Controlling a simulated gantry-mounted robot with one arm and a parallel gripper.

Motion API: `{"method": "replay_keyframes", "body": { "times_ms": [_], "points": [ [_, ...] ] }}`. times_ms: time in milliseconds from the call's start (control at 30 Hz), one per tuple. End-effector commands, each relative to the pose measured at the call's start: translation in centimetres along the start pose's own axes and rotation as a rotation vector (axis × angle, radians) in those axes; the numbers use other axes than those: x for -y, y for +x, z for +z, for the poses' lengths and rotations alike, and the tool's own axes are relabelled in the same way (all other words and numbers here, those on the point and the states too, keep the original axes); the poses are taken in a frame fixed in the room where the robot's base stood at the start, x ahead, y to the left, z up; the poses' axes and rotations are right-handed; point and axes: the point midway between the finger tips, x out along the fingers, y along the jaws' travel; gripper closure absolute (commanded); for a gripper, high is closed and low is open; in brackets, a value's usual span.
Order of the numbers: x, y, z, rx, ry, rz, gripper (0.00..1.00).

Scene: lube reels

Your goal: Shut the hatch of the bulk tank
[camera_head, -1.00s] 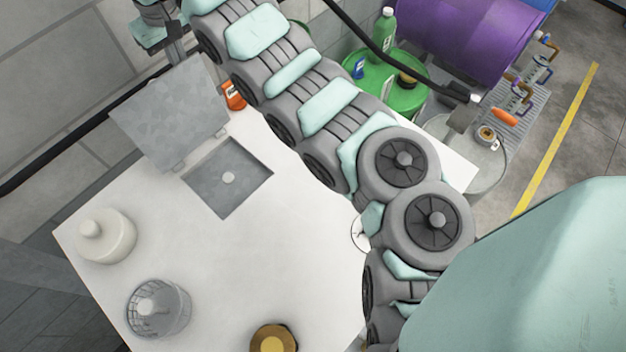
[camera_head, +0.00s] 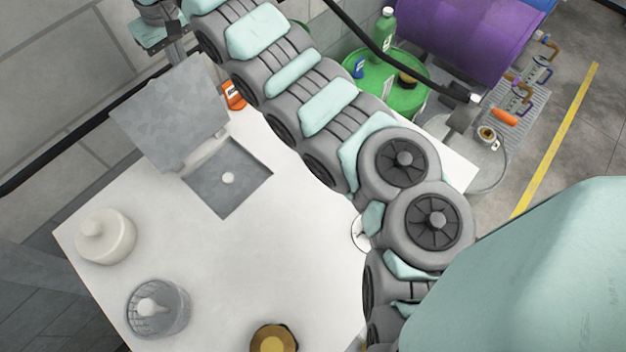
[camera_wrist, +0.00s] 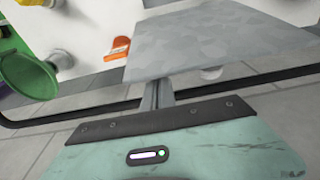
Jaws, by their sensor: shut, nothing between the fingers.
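The bulk tank (camera_head: 240,270) has a white top with a square grey hatch opening. The hatch lid (camera_head: 170,115) is a mottled grey plate, standing open and tilted up at the opening's far-left edge. It fills the upper middle of the wrist view (camera_wrist: 215,42). My gripper (camera_head: 180,52) is at the upper left, on the wall side of the raised lid. Its shut grey fingers (camera_wrist: 157,93) reach up to the lid's near edge in the wrist view. They hold nothing. I cannot tell whether they touch the lid.
A white lidded pot (camera_head: 105,238), a wire-basket strainer (camera_head: 158,310) and a brown-gold cap (camera_head: 273,340) stand on the tank top. An orange bottle (camera_head: 233,95) is right of the lid. A wall with a black hose runs close behind. My arm spans the tank's right side.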

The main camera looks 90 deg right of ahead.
Motion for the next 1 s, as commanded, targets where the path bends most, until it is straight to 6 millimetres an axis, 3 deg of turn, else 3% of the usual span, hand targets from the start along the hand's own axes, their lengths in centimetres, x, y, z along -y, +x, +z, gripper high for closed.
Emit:
{"method": "replay_keyframes", "body": {
  "times_ms": [1000],
  "points": [
    [-0.1,-1.7,6.4,-0.001,0.001,0.002,1.00]
  ]
}}
